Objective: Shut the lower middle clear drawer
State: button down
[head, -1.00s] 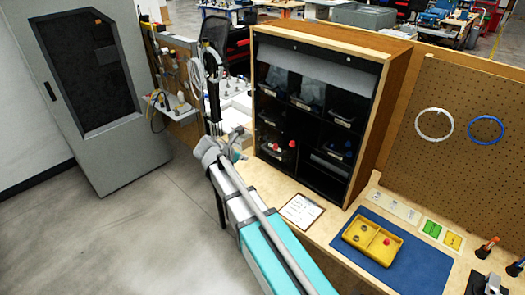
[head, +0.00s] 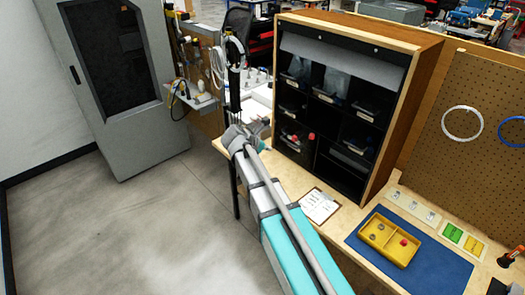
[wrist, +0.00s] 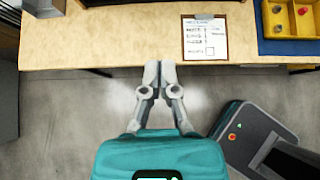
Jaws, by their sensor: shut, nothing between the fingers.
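The dark drawer cabinet (head: 362,186) with a wooden frame stands on the bench in the head view. Its clear bins show in rows with pale labels, such as an upper middle bin (head: 324,96). Low on the left, a bin (head: 292,141) holds red pieces. The lower middle drawer is too dark and small for me to tell how far it is out. My gripper (wrist: 160,66) is shut and empty in the wrist view, over the floor beside the bench's front edge. In the head view it is left of the cabinet, and its fingertips are hard to make out.
The wooden bench (wrist: 120,45) has a clipboard (head: 319,206) in front of the cabinet. A yellow tray (head: 390,240) sits on a blue mat (head: 440,268) further right. A grey cabinet (head: 150,135) stands at the left. The floor between is clear.

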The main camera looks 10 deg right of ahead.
jog(key=w+d+f+b, duration=0.2)
jog(key=w+d+f, duration=0.1)
jog(key=w+d, duration=0.2)
jog(key=shift+w+d+f+b, duration=0.15)
jog(key=shift+d+b, duration=0.15)
jog(key=shift+d, duration=0.65)
jog(key=shift+w, duration=0.15)
